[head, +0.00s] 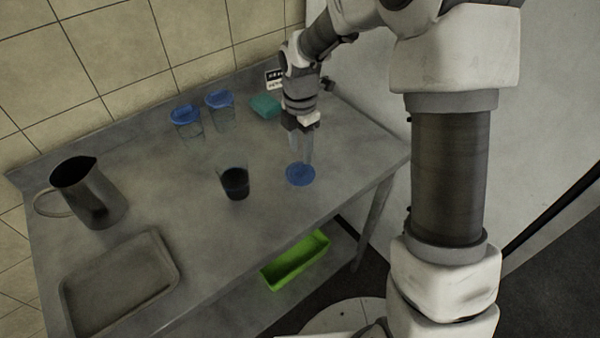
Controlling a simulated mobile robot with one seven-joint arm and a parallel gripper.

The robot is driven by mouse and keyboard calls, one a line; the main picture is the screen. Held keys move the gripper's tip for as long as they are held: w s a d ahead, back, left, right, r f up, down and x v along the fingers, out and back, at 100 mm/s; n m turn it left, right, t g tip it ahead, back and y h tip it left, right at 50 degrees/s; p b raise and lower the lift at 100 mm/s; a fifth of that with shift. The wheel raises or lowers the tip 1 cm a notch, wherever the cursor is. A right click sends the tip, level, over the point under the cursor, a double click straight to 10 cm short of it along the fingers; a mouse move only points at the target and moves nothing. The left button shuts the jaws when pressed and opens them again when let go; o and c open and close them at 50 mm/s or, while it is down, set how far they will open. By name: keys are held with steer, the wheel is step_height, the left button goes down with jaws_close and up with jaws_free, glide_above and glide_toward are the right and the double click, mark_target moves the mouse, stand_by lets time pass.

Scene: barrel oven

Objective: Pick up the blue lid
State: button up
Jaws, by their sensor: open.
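The blue lid (300,175) is a flat round disc lying on the grey metal table, towards its right end. My gripper (301,158) points down right over the lid, with its fingers apart and nothing between them. The fingertips reach close to the lid's far part; I cannot tell whether they touch it. Two clear cups, a left one (188,128) and a right one (221,117), stand further back with blue lids on them.
A dark-filled glass (235,184) stands left of the lid. A metal pitcher (89,193) and a grey tray (120,282) are on the left. A teal block (265,106) and a small sign (275,80) are behind my gripper. A green bin (296,261) sits on the lower shelf.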

mark_target(300, 167)
steer(key=f, duration=0.5)
steer(key=shift+s+b, duration=0.35)
jaws_close()
